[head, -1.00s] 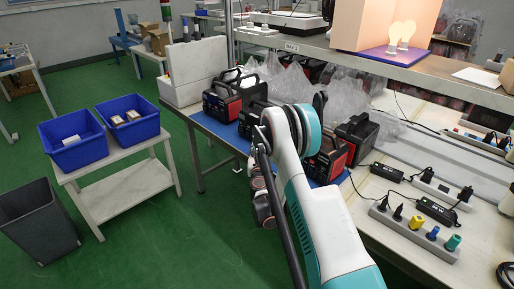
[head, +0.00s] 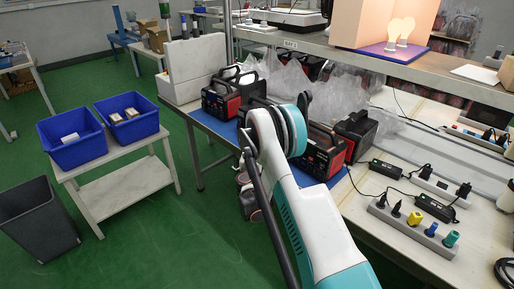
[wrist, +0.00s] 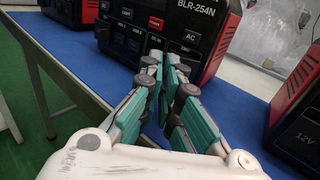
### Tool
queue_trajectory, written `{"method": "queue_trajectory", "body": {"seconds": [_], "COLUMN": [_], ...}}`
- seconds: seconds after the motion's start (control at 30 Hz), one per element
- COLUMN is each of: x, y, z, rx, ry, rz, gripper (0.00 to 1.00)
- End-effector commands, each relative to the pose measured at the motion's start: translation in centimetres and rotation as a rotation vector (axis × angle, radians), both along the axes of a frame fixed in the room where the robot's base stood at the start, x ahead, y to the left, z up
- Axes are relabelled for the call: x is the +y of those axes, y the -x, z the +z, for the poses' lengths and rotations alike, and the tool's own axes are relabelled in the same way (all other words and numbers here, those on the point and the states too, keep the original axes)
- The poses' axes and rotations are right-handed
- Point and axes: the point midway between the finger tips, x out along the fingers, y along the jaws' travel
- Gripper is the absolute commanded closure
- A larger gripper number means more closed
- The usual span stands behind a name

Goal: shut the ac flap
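A black and red power station marked BLR-254N (wrist: 150,20) stands in front of my gripper in the wrist view. Its front has several small labelled ports and a label reading AC (wrist: 192,36) on the right side. My gripper (wrist: 164,72) points at the lower front of this station, with teal finger pads. The fingers converge and their tips look together, with nothing seen between them. The fingers cover part of the lower front. I cannot make out the AC flap or whether the tips touch the station. In the head view my arm hides the gripper.
Several more power stations stand on the blue-topped table (wrist: 80,59), including one at the left (head: 221,99) and one at the right in the wrist view (wrist: 298,110). A shelf (head: 400,72) overhangs the bench. Blue bins (head: 130,119) and green floor lie at left.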

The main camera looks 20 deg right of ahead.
Motion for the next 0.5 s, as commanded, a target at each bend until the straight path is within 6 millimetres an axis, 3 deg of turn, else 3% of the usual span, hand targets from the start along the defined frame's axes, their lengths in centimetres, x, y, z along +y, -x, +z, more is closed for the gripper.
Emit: {"method": "queue_trajectory", "body": {"seconds": [0.5], "x": [0.0], "y": [-2.5], "z": [0.0], "rx": [0.000], "ry": [0.000], "rz": [-0.425], "gripper": [1.00]}}
